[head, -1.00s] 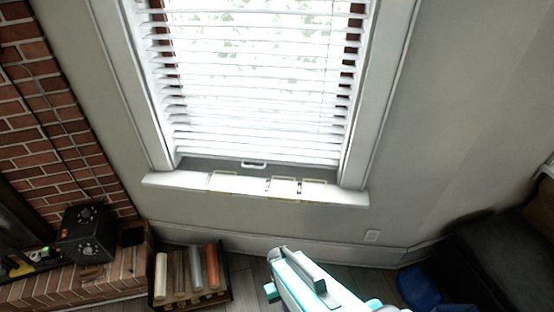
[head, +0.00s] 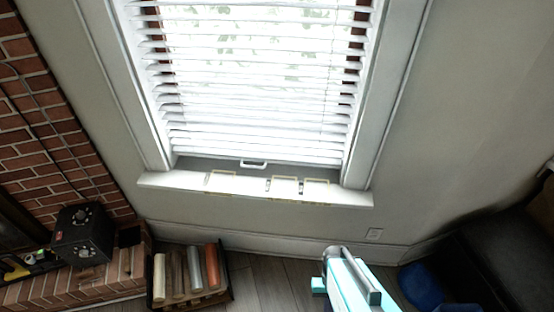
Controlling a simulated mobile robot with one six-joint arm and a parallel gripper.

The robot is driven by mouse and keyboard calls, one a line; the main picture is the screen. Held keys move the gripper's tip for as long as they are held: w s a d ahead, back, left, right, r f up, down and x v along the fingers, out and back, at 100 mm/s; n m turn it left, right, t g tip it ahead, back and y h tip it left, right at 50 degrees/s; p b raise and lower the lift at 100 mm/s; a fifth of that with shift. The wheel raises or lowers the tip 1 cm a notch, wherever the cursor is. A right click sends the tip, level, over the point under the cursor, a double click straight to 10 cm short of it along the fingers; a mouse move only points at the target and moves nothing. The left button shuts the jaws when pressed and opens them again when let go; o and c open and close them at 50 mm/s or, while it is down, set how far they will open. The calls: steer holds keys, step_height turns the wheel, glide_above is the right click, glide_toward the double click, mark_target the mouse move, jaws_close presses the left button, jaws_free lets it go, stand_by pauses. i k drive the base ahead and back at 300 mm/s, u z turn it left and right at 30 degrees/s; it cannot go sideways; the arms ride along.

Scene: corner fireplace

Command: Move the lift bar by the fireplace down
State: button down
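The lift bar (head: 254,165) is a small white handle at the bottom of the white window blind (head: 250,90), just above the sill. The slats hang level, with the lowest ones near the sill. My teal and white arm enters from the bottom edge, and its grey end (head: 335,252) is below and to the right of the lift bar, well apart from it. I cannot make out finger tips or anything held there.
A white sill (head: 160,181) carries several small thin frames. A brick fireplace (head: 40,110) is at left, with a black box (head: 82,235) on its hearth. A crate of rolls (head: 225,292) stands on the floor (head: 270,285). A dark chair (head: 480,260) is at right.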

mark_target(178, 154)
steer(key=z, duration=0.2)
steer(key=k, duration=0.8)
steer(key=u, duration=2.1)
steer(key=i, duration=1.05)
steer(key=z, duration=0.1)
